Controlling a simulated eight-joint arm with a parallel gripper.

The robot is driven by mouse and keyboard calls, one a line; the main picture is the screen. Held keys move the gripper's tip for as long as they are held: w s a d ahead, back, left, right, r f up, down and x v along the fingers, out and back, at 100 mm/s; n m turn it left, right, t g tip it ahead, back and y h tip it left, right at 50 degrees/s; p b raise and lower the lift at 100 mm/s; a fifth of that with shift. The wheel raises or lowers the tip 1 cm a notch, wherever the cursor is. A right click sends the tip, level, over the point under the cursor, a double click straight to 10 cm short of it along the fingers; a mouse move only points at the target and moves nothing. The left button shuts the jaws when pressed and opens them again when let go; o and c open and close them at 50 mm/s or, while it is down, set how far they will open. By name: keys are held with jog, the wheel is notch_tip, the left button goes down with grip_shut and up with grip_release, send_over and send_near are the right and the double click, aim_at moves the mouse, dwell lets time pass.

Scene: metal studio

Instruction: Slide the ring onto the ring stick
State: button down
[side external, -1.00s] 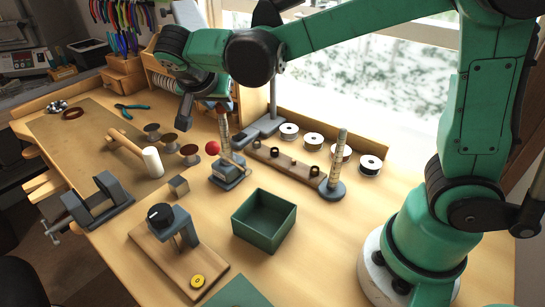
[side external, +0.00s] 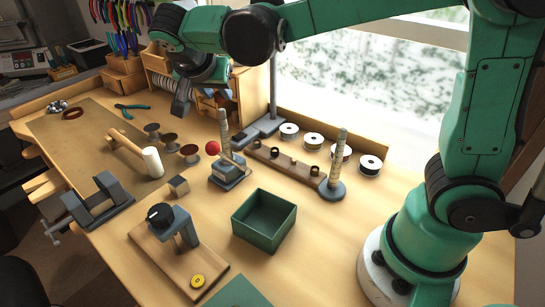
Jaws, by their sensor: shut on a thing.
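My gripper (side external: 181,104) hangs above the back left of the bench, left of and higher than the nearer stick's tip. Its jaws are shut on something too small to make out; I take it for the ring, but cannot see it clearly. One tapered, marked stick (side external: 224,128) stands upright on a grey base with a red-knobbed lever. A second marked stick (side external: 338,155) stands upright on a round grey base further right. No ring can be made out on either stick. I cannot tell which stick is the ring stick.
A wooden strip (side external: 268,160) with several small dark rings lies between the sticks. Spools (side external: 370,164) stand behind it. A green open box (side external: 264,236), a wooden-board tool (side external: 155,250), a mallet (side external: 151,161) and a vise (side external: 97,203) are in front and left.

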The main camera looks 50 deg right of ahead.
notch_tip(320, 180, up, 3)
jog(key=m+g+h, duration=0.1)
jog(key=m+g, duration=0.3)
jog(key=m, duration=0.2)
send_over(342, 132)
jog(key=a, duration=0.1)
jog(key=shift+f, duration=2.35)
jog(key=shift+f, duration=0.25)
jog(key=shift+f, duration=0.35)
jog(key=shift+f, duration=0.35)
jog(key=shift+f, duration=0.35)
jog(key=shift+f, duration=0.35)
